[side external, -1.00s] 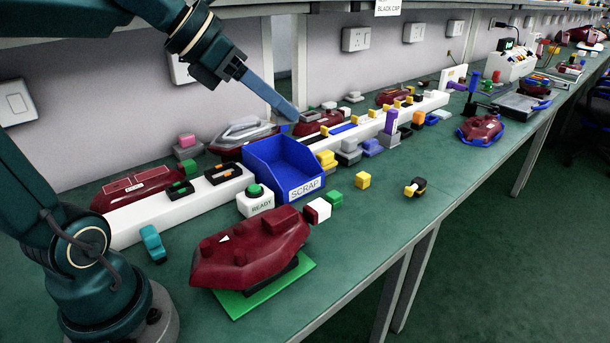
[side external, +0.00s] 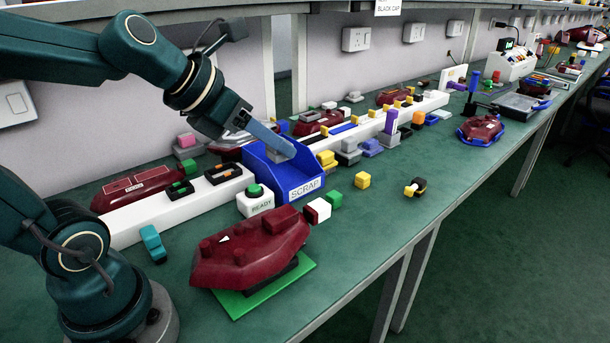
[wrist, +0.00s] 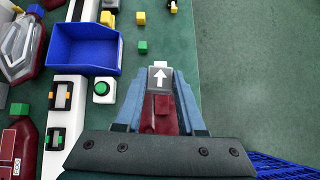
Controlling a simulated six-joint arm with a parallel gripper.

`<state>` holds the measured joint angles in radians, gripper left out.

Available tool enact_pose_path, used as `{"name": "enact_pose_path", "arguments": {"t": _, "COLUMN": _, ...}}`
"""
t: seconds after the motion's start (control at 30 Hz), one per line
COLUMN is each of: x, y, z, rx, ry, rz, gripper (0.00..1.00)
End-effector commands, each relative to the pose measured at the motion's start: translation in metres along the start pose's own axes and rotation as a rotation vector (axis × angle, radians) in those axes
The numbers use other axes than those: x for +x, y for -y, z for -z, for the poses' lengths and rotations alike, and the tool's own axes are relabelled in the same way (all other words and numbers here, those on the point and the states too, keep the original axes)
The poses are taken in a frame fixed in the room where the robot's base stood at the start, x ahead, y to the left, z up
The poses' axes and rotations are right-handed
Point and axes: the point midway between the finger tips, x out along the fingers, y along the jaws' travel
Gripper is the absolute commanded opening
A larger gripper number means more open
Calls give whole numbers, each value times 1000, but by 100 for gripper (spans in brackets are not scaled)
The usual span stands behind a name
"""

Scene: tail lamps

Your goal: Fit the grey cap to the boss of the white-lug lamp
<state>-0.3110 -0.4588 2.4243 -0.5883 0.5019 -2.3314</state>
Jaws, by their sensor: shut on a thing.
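My gripper (wrist: 160,88) is shut on a grey cap (wrist: 159,79) with a white arrow, which shows between the fingertips in the wrist view. A dark red lamp (side external: 245,256) rests on a green plate (side external: 243,302), with raised bosses on top and a small white mark. A white-and-red block (side external: 317,210) is at its right end. In the wrist view, dark red lamp body (wrist: 174,117) shows below the cap, partly hidden by the gripper.
The blue SCRAP bin (side external: 306,189) and the white READY button box (side external: 254,201) stand behind the lamp. A green cube (side external: 334,198), a yellow cube (side external: 362,180) and a black-and-yellow piece (side external: 417,187) lie to the right. White rails with parts run along the back. The bench front is mostly clear.

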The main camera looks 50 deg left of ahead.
Motion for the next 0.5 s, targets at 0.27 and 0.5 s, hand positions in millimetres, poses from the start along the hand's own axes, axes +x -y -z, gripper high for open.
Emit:
{"name": "enact_pose_path", "arguments": {"t": 0.27, "x": 2, "y": -8, "z": -1, "rx": -47, "ry": -1, "rz": -46, "gripper": 0}}
{"name": "enact_pose_path", "arguments": {"t": 0.5, "x": -2, "y": 0, "z": -3, "rx": 40, "ry": 1, "rz": 42, "gripper": 0}}
